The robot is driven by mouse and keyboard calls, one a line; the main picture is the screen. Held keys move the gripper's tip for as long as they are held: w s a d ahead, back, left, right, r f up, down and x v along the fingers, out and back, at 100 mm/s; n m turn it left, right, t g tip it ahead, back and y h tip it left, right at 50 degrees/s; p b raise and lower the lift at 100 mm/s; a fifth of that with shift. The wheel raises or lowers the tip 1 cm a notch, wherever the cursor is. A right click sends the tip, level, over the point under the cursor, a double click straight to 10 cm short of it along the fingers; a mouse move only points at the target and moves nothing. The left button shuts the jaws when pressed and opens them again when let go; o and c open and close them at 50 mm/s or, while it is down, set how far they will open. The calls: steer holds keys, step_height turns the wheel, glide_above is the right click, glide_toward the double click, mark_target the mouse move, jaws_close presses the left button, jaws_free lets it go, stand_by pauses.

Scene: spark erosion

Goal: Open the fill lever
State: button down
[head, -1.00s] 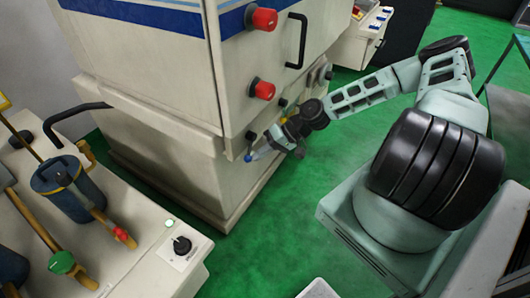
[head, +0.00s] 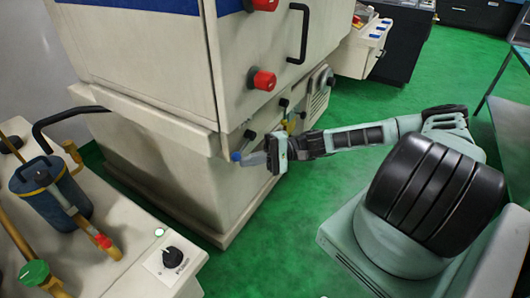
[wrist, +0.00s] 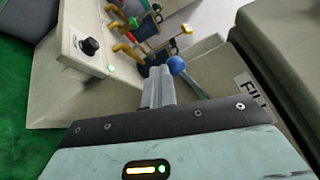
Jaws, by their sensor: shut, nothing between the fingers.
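The fill lever's blue ball knob (head: 235,156) sticks out low at the machine's near corner in the head view. In the wrist view the blue knob (wrist: 176,65) is just beyond and right of the fingertips, with its rod running down to the right. A partly visible label starting "FI" is on the panel beside it. My gripper (head: 249,158) is shut and empty, its fingertips close to the knob; whether they touch it I cannot tell. The shut fingers also show in the wrist view (wrist: 158,78).
Another lever with a black knob (head: 250,135) sits just above my gripper. Red knobs (head: 264,80) and a black handle (head: 299,34) are higher on the machine. A bench with a blue canister (head: 50,190) and black dial (head: 173,257) stands at left. Green floor (head: 275,235) is open below.

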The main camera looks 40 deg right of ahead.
steer(key=shift+a+r+m+t+y, duration=0.3)
steer(key=shift+m+y, duration=0.1)
steer(key=shift+y, duration=0.1)
steer(key=shift+s+b, duration=0.1)
steer(key=shift+b, duration=0.2)
